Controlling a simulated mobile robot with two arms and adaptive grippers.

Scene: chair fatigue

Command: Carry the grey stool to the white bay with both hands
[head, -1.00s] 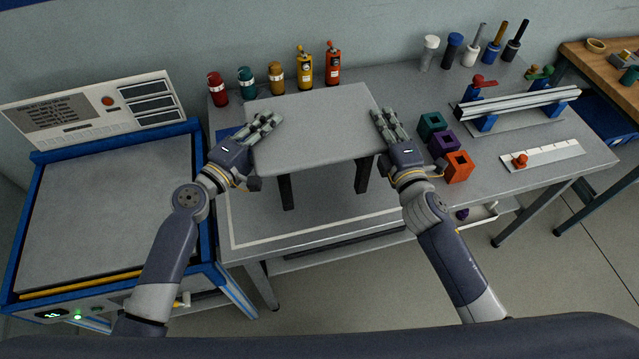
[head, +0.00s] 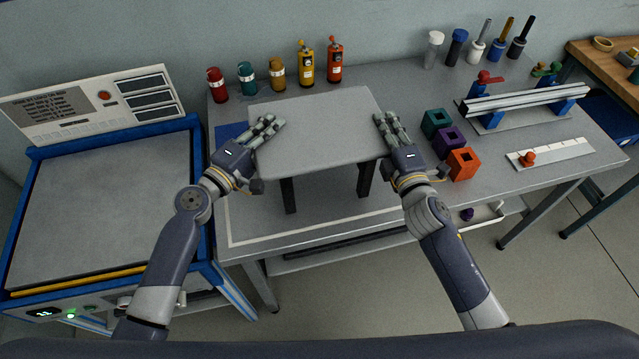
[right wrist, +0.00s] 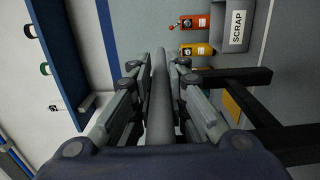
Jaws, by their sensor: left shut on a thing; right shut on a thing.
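The grey stool (head: 320,125) has a flat seat and dark legs. It is upright over the table, its seat level or nearly so. My left gripper (head: 262,135) is shut on the seat's left edge, and my right gripper (head: 390,130) is shut on its right edge. In the right wrist view, the seat edge (right wrist: 160,105) runs between the fingers, with dark legs (right wrist: 250,105) to the right. The white bay (head: 310,231) is a white outline on the table top, partly hidden by the stool. The front legs appear inside its front line; I cannot tell whether their feet touch.
Several bottles (head: 277,75) stand behind the stool. Teal, purple and orange blocks (head: 462,163) sit close to my right gripper. A rail fixture (head: 525,98) and a white strip (head: 550,152) lie further right. A blue-framed machine (head: 100,220) stands left. A blue patch (head: 228,132) shows beside the seat.

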